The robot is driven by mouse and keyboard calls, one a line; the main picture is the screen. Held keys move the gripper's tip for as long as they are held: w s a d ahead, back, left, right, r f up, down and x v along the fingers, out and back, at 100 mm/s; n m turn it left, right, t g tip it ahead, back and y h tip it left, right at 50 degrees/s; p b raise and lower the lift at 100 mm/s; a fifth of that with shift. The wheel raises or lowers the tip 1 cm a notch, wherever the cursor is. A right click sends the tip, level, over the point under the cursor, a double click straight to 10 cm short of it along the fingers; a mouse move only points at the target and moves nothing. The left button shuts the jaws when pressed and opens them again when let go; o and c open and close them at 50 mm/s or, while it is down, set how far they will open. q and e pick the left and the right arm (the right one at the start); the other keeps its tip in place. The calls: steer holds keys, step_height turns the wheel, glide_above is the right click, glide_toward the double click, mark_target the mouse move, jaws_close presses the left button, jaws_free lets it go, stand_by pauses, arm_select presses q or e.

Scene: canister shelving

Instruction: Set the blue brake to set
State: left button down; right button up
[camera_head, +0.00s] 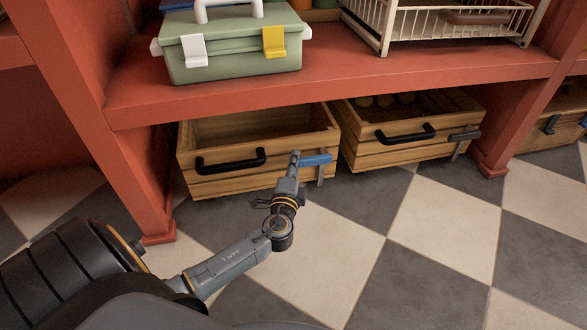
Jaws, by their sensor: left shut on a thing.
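The blue brake (317,160) is a short flat lever at the right front of the left wooden crate (205,184). It lies roughly level, with a grey metal bracket (320,176) under it. My left gripper (294,163) reaches up from below and is at the left end of the blue lever. Its fingers are shut on the lever, though the contact itself is small and partly hidden by the gripper. My right gripper is not in view.
A second wooden crate (390,151) with a black handle and grey lever stands to the right. The red shelf (330,89) hangs above both crates, with a green toolbox (232,59) and a wire rack (450,25) on it. Checkered floor in front is clear.

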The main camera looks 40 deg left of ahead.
arm_select(q)
steer(key=shift+f+b, duration=0.2)
steer(key=shift+b, duration=0.1)
steer(key=c, duration=1.1)
jaws_free()
steer(key=shift+s+d, duration=0.1)
steer(key=shift+s, duration=0.1)
steer(key=v, duration=0.7)
